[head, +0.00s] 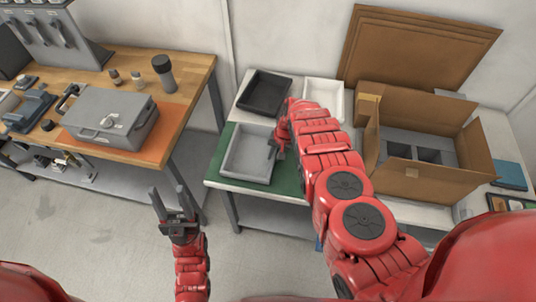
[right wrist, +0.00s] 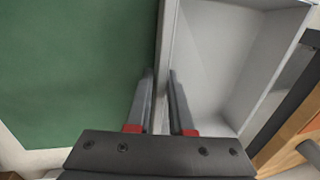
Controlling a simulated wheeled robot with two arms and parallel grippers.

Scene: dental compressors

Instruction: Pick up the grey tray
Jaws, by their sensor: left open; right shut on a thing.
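The grey tray (head: 243,155) lies on a green mat (head: 222,187) on the white table, left of the middle; its pale interior fills the upper right of the right wrist view (right wrist: 220,60). My right gripper (head: 274,147) is at the tray's right side. In the right wrist view its two fingers (right wrist: 160,88) are on either side of the tray's wall, shut on it. The tray appears to rest flat on the mat. My left gripper (head: 168,198) is open and empty, over the floor in front of the wooden bench.
A black tray (head: 265,92) and a white tray (head: 324,93) stand behind the grey tray. An open cardboard box (head: 430,180) with grey dividers is to the right, with flat cardboard (head: 415,45) behind. The wooden bench (head: 190,75) at left holds a grey metal case (head: 108,115).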

